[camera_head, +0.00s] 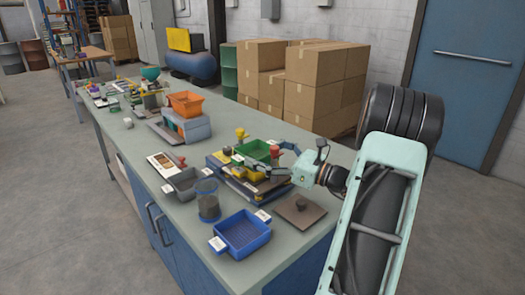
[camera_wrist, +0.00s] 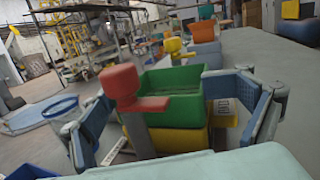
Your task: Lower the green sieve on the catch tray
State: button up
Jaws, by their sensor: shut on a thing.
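The green sieve (camera_head: 256,149) is an open box held above a yellow part of a low stand (camera_head: 224,158). In the wrist view the sieve (camera_wrist: 172,84) is between my fingers, over a yellow body (camera_wrist: 178,140). My gripper (camera_head: 275,160) is shut on the sieve, with the right finger against its side; the left contact is partly hidden. A red-topped post (camera_wrist: 122,85) stands in front of the sieve. I cannot tell which part is the catch tray, or whether the sieve touches what is under it.
A yellow knob (camera_head: 240,133) rises behind the sieve. An orange bin (camera_head: 185,104) stands farther back. Bench surface is bare along the right edge.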

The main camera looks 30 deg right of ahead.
jog(key=o, duration=1.9)
jog(key=shift+r, duration=0.1)
notch_tip(320, 180, up, 8)
jog(key=p, duration=0.6)
jog(key=shift+p, duration=0.3)
